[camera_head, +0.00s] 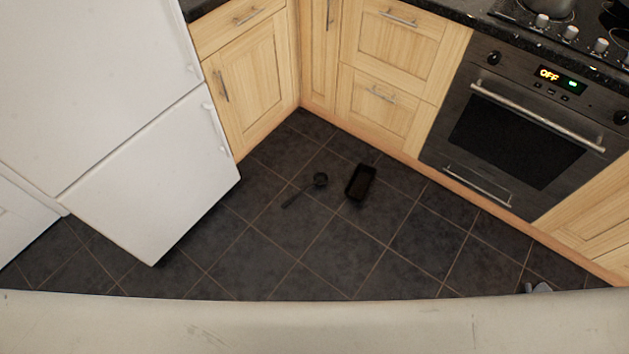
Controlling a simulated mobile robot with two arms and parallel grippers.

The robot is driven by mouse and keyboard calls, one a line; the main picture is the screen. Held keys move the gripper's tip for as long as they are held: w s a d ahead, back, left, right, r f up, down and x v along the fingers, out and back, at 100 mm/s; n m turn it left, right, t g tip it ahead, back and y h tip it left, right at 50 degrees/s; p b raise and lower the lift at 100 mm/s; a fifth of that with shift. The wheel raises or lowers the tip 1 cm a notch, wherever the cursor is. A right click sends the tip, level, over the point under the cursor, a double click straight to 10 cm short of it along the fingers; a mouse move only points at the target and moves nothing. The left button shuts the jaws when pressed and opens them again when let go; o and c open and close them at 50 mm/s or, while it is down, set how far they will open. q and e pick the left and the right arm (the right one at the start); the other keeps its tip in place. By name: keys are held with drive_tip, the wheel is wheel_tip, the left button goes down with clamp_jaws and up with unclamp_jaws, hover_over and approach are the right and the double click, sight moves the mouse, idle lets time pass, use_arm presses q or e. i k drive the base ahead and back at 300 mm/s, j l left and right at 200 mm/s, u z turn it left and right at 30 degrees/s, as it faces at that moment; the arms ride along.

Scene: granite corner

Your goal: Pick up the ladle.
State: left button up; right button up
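A dark ladle (318,181) lies on the dark tiled floor, left of the middle of the open floor. Its round bowl is at the upper right and its handle runs down to the left. It is dark on dark, so its details are hard to make out. Neither of my grippers can be made out; only a small grey piece (538,288) shows at the lower right edge, and I cannot tell what it is.
A black rectangular pan or tray (360,183) lies on the floor just right of the ladle. A white fridge (150,180) stands at left. Wooden cabinets (385,75) and an oven (520,130) line the back and right. A pale surface (310,325) spans the bottom.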

sight(320, 178)
drive_tip(key=i+l+u, duration=0.1)
drive_tip(key=u, duration=0.4)
drive_tip(key=i+l+u, duration=0.1)
drive_tip(key=u, duration=0.4)
drive_tip(key=l+u, duration=0.15)
drive_tip(key=u, duration=0.35)
drive_tip(key=l+u, duration=0.2)
drive_tip(key=u, duration=0.3)
drive_tip(key=l+u, duration=0.2)
drive_tip(key=u, duration=0.25)
drive_tip(key=i, duration=0.05)
